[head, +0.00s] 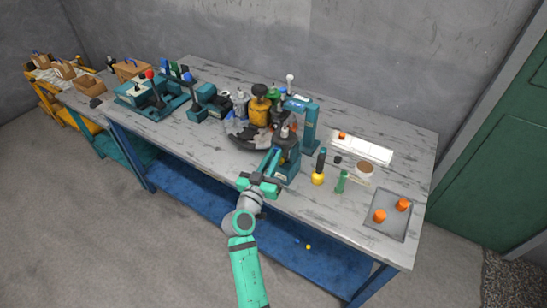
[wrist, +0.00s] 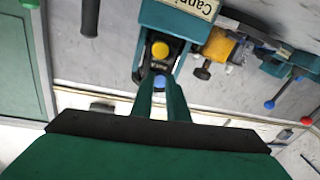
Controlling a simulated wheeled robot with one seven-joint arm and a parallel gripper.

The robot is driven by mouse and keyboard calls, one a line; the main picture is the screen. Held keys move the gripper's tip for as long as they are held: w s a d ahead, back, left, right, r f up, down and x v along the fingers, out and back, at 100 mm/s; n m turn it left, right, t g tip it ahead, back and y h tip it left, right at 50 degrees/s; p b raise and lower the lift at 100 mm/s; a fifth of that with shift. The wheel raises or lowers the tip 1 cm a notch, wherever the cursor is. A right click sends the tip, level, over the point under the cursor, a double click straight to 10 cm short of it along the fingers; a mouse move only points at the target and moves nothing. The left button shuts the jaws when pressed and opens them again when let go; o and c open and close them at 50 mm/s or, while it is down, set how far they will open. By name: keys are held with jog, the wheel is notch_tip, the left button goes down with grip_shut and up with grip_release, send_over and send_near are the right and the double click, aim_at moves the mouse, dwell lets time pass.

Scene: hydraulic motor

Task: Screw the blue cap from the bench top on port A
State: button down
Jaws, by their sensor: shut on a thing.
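In the wrist view my gripper (wrist: 160,84) is shut on the blue cap (wrist: 159,82), which shows between the fingertips. A dark motor body with a yellow round part (wrist: 160,50) sits in a teal stand (wrist: 184,26) just beyond the cap. I cannot tell whether the cap touches the motor. No port A marking is readable. In the head view my gripper (head: 262,182) is at the bench's front edge, at the teal stand (head: 287,170) with the dark motor (head: 287,145). The cap cannot be made out there.
A teal column (head: 308,128) rises behind the motor. A round dark carousel (head: 240,135) is at left. A yellow-ended tool (head: 318,178), a green piece (head: 341,182) and a cup (head: 365,168) stand at right. A grey tray (head: 390,228) holds two orange caps (head: 403,204).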

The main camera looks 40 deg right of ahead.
jog(key=shift+w+m, duration=0.1)
jog(key=shift+m, duration=1.8)
jog(key=c, duration=1.9)
grip_release()
jog(key=shift+o, duration=0.2)
jog(key=shift+a, duration=0.1)
jog(key=shift+v, duration=1.7)
jog(key=shift+r, duration=0.15)
jog(key=o, duration=0.5)
